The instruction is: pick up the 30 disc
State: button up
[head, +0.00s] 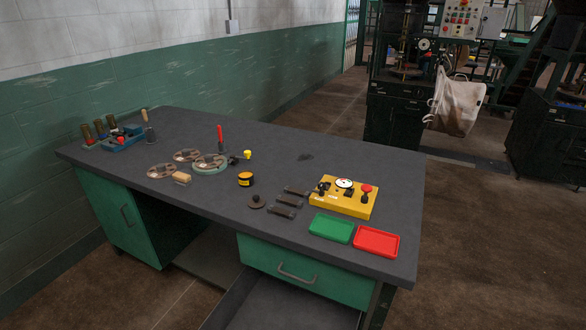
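Several round brown-grey discs with holes lie together on the left middle of the dark table. One disc (187,155) is at the back, one disc (160,171) is at the front left, and one disc (209,161) lies on top of a green round piece (210,171). Any numbers on them are too small to read, so I cannot tell which is the 30 disc. My gripper is not in view.
A brush (182,178), a yellow-black tin (245,180) and a red-handled tool (220,138) stand close to the discs. A yellow control box (343,205), green tray (331,229) and red tray (376,241) are at the right. The table's back right is mostly clear.

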aim_at(209, 159)
jog(key=u, duration=0.75)
